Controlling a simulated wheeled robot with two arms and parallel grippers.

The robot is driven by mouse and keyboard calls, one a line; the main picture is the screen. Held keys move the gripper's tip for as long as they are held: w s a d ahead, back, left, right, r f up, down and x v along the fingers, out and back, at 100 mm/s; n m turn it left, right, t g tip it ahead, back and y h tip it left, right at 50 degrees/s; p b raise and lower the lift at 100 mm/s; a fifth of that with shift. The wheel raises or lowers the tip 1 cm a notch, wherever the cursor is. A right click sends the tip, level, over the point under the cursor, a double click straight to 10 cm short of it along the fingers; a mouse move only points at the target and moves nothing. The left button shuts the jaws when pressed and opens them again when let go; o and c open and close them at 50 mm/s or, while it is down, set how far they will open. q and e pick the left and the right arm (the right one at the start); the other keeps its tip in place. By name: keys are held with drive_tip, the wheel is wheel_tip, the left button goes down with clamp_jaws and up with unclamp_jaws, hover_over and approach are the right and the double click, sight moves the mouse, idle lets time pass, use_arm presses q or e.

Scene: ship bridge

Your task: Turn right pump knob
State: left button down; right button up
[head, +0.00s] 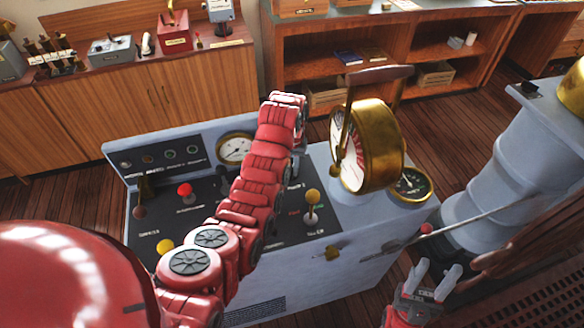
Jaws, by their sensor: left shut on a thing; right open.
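The grey-blue control console (350,215) stands in the middle of the head view. My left arm reaches across its dark panel. Its wrist bends down over the panel, just left of the large brass gauge. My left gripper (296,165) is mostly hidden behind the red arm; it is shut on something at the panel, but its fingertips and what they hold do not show. The right pump knob cannot be made out and may be behind the arm. A yellow-topped lever (312,197) stands just right of the arm. My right gripper (437,278) is open and empty, at the console's lower right.
The large brass gauge (380,150) with a wooden handle rises close to my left wrist. A red-topped lever (185,189) and a yellow knob (165,246) stand left of my arm. A grey pedestal (510,160) stands at right. Wooden cabinets (160,95) line the back.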

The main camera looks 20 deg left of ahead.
idle(0.4)
use_arm(q)
drive_tip(key=c, duration=0.9)
unclamp_jaws()
drive_tip(key=shift+o, duration=0.2)
drive_tip(key=shift+r, duration=0.1)
wheel_tip(320, 180, up, 17)
drive_tip(key=p, duration=0.9)
drive_tip(key=shift+r, duration=0.1)
